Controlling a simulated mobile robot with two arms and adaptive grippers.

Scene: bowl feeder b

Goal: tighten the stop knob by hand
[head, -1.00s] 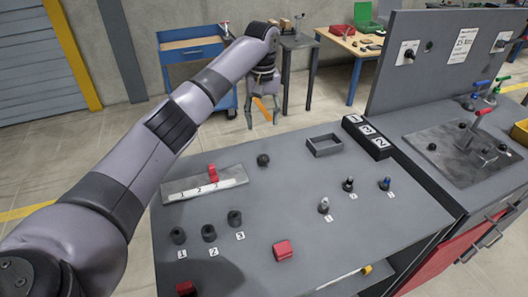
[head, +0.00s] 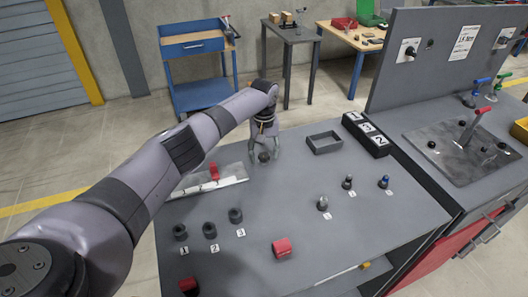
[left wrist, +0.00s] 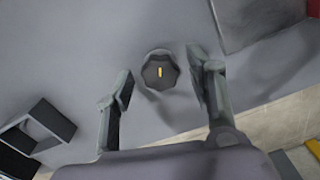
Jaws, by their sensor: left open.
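The stop knob is a dark, lobed knob (head: 264,157) on the grey bench top, near its far edge. In the left wrist view the knob (left wrist: 160,72) shows from above, with a short yellow mark on its top. My left gripper (head: 264,152) points down over the knob. In the left wrist view its two fingers (left wrist: 160,82) are spread, one on each side of the knob, with a gap on both sides. The gripper is open and empty. My right gripper is not in view.
A metal plate with a red clamp (head: 213,172) lies left of the knob. An open grey tray (head: 324,144) and a black numbered block (head: 366,134) stand to the right. Numbered dark cups (head: 209,230), a red block (head: 281,247) and small upright pieces (head: 347,182) are nearer.

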